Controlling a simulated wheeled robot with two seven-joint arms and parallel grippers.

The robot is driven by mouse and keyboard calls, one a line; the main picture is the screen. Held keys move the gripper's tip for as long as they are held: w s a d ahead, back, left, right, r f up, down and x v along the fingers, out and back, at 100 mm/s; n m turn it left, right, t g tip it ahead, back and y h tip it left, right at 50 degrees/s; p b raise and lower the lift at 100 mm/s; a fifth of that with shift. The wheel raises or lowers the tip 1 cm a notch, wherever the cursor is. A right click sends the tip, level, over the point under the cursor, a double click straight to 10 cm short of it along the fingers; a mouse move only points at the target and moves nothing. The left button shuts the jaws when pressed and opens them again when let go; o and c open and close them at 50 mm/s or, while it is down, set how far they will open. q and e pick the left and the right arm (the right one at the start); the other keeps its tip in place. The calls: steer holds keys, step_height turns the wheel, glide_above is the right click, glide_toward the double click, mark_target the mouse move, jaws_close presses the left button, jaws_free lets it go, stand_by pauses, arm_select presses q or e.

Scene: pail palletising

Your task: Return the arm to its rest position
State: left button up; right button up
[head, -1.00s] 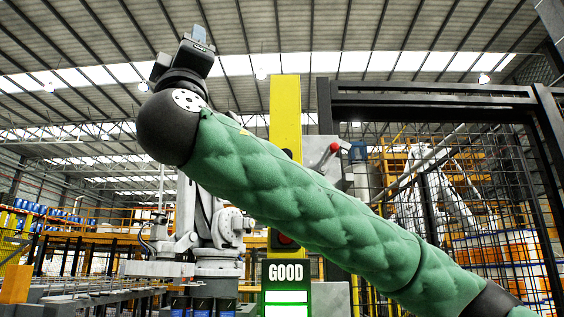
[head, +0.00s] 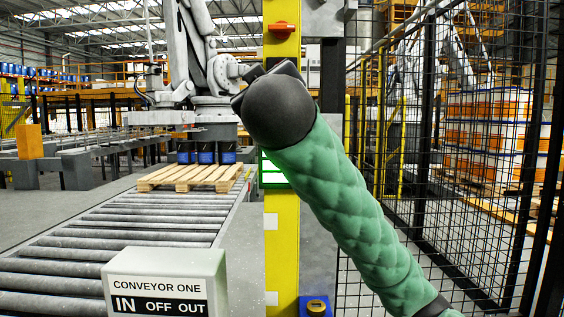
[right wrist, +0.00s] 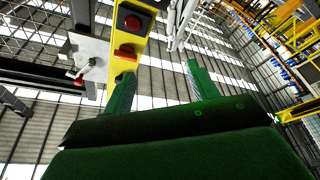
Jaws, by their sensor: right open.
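My right arm (head: 345,200), in a green padded sleeve, comes up from the lower right of the head view and ends at a dark rounded wrist (head: 280,110) in front of the yellow post. The gripper itself is mostly hidden behind that wrist. In the right wrist view my right gripper (right wrist: 160,70) has its two green fingers spread apart, with nothing between them. It points up towards the roof. My left gripper is in neither view.
A yellow post (head: 282,245) with a red knob (head: 281,28) stands close by the arm. A wire fence (head: 465,210) is at the right. A roller conveyor (head: 120,225) carries a wooden pallet (head: 190,176) with several dark pails (head: 205,153). A conveyor control box (head: 165,280) is in front.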

steer(key=s+d+f+m+g, duration=0.1)
steer(key=d+f+m+g, duration=0.3)
steer(key=f, duration=1.4)
steer(key=s+d+f+n+g+h, duration=0.15)
steer(key=d+f, duration=0.45)
steer(key=f, duration=1.2)
steer(key=d+f+m+g+y, duration=0.1)
steer(key=d+f+m+g, duration=0.3)
steer(key=f, duration=1.4)
steer(key=s+d+f+g+h, duration=0.1)
steer(key=s+d+f+g, duration=0.1)
steer(key=s+f, duration=0.6)
steer(key=s+d+f+g, duration=0.2)
steer(key=s+f+g, duration=0.15)
steer(key=f, duration=0.85)
steer(key=s+f+g, duration=0.1)
steer(key=s+f, duration=0.6)
steer(key=s, duration=0.3)
steer(key=s+f+g, duration=0.2)
steer(key=s+f, duration=0.4)
steer(key=s, duration=0.4)
steer(key=shift+s+a+f+g+p, duration=0.3)
steer(key=shift+f+p, duration=0.05)
steer(key=shift+p, duration=0.05)
